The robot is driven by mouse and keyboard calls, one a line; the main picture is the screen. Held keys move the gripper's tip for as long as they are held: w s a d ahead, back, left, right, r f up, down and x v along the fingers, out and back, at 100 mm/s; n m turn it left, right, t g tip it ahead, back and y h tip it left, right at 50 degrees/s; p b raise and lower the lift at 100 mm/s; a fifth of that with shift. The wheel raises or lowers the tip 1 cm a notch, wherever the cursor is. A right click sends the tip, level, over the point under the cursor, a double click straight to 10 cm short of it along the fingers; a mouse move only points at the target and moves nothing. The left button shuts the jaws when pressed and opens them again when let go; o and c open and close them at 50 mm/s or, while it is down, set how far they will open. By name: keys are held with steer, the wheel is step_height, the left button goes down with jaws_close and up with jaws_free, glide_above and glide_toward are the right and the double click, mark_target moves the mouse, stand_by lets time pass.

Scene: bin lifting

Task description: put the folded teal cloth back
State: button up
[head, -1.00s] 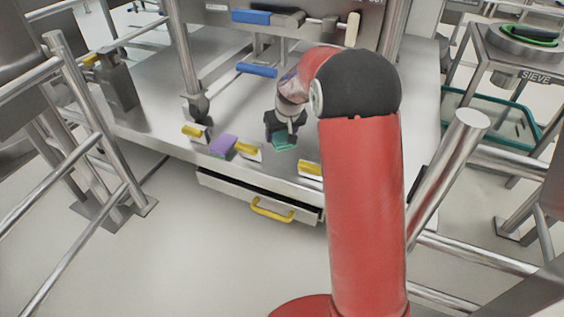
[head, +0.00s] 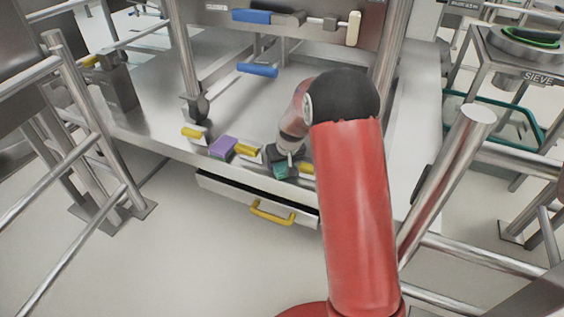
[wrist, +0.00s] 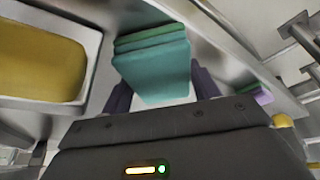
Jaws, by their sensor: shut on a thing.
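The folded teal cloth (head: 281,171) is a small layered pad. In the wrist view the cloth (wrist: 152,72) sits between the dark fingers of my gripper (head: 282,163), which is shut on it. In the head view my gripper holds it at the front edge of the steel deck, above and behind the right part of the drawer (head: 240,202). The drawer is pulled partly out and has a yellow handle (head: 272,213). Its inside is mostly dark and I cannot tell what it holds.
A purple block (head: 223,147) and yellow-topped pieces (head: 194,132) line the deck's front edge, left of my gripper. Another yellow piece (head: 307,168) is close on its right. A blue handle (head: 257,70) hangs above the deck. Floor before the drawer is clear.

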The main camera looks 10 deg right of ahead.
steer(key=shift+f+b, duration=0.4)
steer(key=o, duration=0.6)
steer(key=shift+s, duration=0.1)
steer(key=o, duration=0.4)
steer(key=shift+f, duration=0.2)
steer(key=shift+s, duration=0.1)
steer(key=shift+r+p, duration=0.55)
steer(key=shift+r, duration=0.1)
steer(key=p+v, duration=0.1)
steer(key=v, duration=1)
steer(key=shift+r, duration=0.4)
steer(key=shift+s, duration=0.1)
